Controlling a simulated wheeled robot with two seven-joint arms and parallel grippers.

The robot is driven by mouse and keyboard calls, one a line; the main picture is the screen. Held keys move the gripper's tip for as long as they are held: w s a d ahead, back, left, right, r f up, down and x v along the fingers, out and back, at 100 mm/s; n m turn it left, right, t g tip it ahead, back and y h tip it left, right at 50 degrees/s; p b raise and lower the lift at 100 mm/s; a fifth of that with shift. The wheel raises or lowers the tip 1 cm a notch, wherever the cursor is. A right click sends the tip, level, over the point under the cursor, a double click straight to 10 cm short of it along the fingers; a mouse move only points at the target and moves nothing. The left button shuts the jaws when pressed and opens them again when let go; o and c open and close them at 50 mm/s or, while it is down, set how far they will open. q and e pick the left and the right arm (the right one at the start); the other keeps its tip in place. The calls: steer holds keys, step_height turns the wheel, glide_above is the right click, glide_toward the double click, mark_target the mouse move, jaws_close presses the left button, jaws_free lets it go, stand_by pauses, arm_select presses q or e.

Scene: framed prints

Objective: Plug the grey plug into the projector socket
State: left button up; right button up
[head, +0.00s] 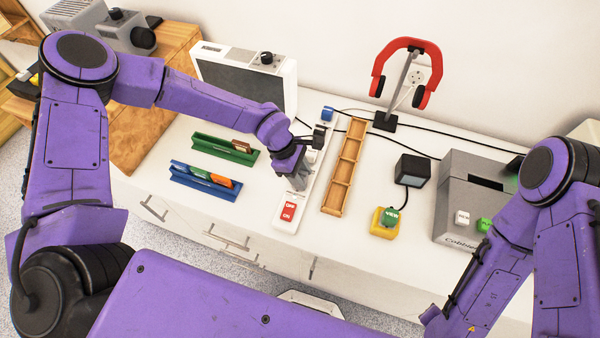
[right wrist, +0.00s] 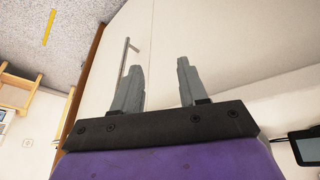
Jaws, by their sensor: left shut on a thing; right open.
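A long white power strip (head: 276,227) runs from front to back on the white counter, with a red OFF/ON switch (head: 289,212) at its front end. A blue plug (head: 327,113) is at its far end, with a black plug (head: 318,137) nearer. My left gripper (head: 293,184) points down over the strip, just behind the switch. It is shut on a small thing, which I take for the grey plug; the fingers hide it. I cannot tell whether it touches a socket, and the projector socket's label is not readable. My right gripper (right wrist: 158,84) is open and empty, over the cabinet front.
A divided wooden tray (head: 345,165) lies right of the strip. Green (head: 222,151) and blue (head: 200,186) racks lie left. A white-framed screen device (head: 245,78) stands behind. Right are red headphones (head: 408,45), a black box (head: 412,169), a yellow button base (head: 384,223) and a grey slotted box (head: 470,180).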

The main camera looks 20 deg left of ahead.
arm_select(q)
steer(key=shift+f, duration=0.2)
steer(key=o, duration=1.1)
steer(key=b+v, duration=0.2)
steer(key=v, duration=0.8)
steer(key=shift+a+r, duration=0.15)
steer(key=shift+r, duration=0.1)
